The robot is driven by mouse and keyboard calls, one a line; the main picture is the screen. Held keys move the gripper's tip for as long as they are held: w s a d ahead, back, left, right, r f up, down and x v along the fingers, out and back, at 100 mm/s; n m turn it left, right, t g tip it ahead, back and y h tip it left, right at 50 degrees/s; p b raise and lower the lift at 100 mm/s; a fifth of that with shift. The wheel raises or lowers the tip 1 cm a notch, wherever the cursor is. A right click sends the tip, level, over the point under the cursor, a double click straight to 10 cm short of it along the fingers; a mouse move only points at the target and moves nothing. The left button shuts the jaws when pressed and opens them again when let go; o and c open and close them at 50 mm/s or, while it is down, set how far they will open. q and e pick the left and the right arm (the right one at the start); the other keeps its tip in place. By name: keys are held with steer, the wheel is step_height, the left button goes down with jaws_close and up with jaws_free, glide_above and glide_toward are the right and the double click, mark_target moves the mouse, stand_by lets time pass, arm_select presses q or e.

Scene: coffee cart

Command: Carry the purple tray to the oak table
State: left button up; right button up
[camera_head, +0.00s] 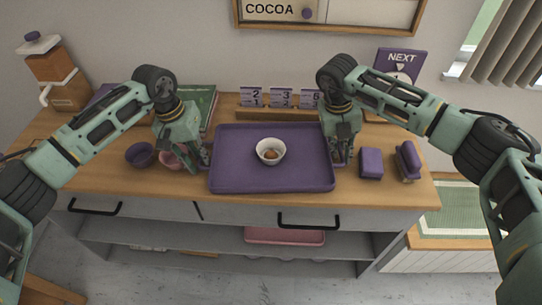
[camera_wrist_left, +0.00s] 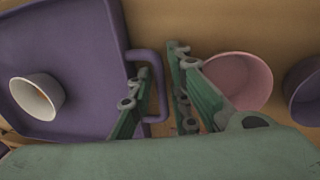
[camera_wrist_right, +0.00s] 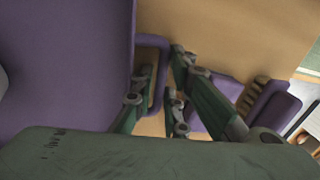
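The purple tray (camera_head: 232,150) lies flat on the wooden top of a counter with drawers. A white bowl (camera_head: 270,152) with something brown in it stands on the tray. My left gripper (camera_head: 203,166) points down at the tray's left side; in the left wrist view its fingers are apart, with the tray's handle (camera_wrist_left: 158,88) between or just beneath them. My right gripper (camera_head: 343,158) is at the right side; in the right wrist view its fingers are apart around the other handle (camera_wrist_right: 158,72). Contact with the handles cannot be told. No separate oak table can be made out.
A pink bowl (camera_wrist_left: 240,78) and a purple bowl (camera_head: 140,154) stand close left of my left gripper. A purple block (camera_head: 371,163) and a purple brush-like thing (camera_head: 407,160) lie right of my right gripper. Number cards (camera_head: 281,97) stand behind the tray.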

arm_select(q)
steer(key=shift+c, duration=0.4)
arm_select(e)
steer(key=shift+c, duration=0.4)
arm_select(q)
jaws_close()
arm_select(e)
jaws_close()
arm_select(q)
steer(key=shift+r, duration=0.15)
arm_select(e)
steer(key=shift+r, duration=0.15)
